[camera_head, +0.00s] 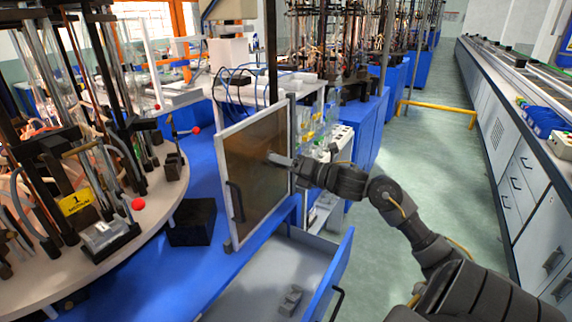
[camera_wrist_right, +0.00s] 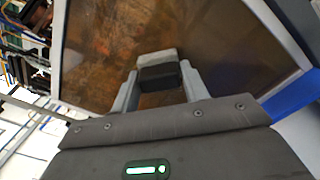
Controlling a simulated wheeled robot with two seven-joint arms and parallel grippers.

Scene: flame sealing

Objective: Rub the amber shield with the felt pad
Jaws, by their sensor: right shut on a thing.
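The amber shield (camera_head: 243,150) is a brown, see-through panel in a pale frame, standing upright on the blue bench with a dark handle on its left part. It fills much of the right wrist view (camera_wrist_right: 215,35), where its surface looks smeared and mottled. My right gripper (camera_head: 283,161) is in front of the shield's right half. In the right wrist view it is shut on the felt pad (camera_wrist_right: 159,72), a small block with a dark body and a light grey face towards the shield. I cannot tell whether the pad touches the panel. My left gripper is not in view.
An open drawer (camera_head: 262,275) with a small grey piece in it juts out below the shield. A round table (camera_head: 165,190) with glass tubes and red-knobbed levers stands at left. A black box (camera_head: 192,222) sits on the blue bench.

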